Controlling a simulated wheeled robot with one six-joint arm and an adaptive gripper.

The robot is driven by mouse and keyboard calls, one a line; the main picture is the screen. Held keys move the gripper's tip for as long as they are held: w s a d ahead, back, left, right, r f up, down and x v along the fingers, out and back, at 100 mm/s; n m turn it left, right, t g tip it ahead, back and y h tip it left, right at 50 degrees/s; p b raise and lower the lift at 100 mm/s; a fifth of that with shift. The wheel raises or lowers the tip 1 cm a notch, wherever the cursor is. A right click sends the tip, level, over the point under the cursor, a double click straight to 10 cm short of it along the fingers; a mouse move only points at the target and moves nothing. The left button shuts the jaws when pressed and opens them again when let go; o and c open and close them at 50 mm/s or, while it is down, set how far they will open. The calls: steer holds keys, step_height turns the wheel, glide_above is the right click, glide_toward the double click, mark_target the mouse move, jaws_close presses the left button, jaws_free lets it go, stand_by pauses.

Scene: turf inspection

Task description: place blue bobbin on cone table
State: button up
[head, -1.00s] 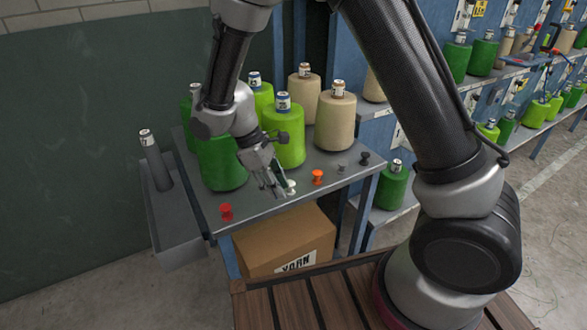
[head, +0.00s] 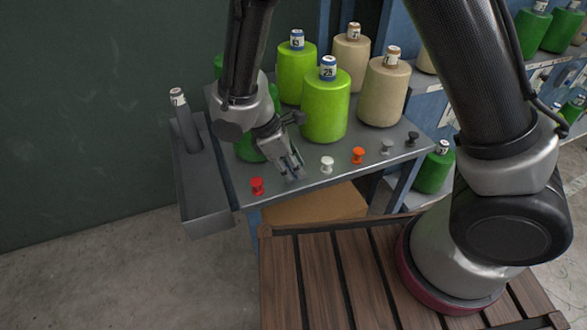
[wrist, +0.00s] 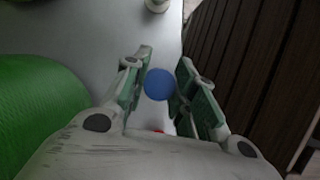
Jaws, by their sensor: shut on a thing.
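The blue bobbin (wrist: 159,84) shows as a round blue disc between the two fingers in the wrist view. In the head view it is almost wholly hidden by the fingers. My gripper (head: 293,170) is shut on it, low at the front part of the grey cone table (head: 310,183); I cannot tell whether the bobbin touches the top. The gripper also shows in the wrist view (wrist: 160,88). It stands between a red bobbin (head: 256,186) on the left and a white bobbin (head: 327,164) on the right.
An orange bobbin (head: 358,155), a grey one (head: 387,146) and a black one (head: 412,138) continue the row rightward. Large green and beige yarn cones (head: 325,105) stand behind. A grey tray (head: 207,205) with a bare tube is at the left. A wooden slatted deck (head: 320,270) is in front.

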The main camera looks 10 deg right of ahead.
steer(key=shift+f, duration=0.55)
steer(key=shift+f, duration=0.15)
steer(key=o, duration=0.9)
steer(key=shift+c, duration=0.2)
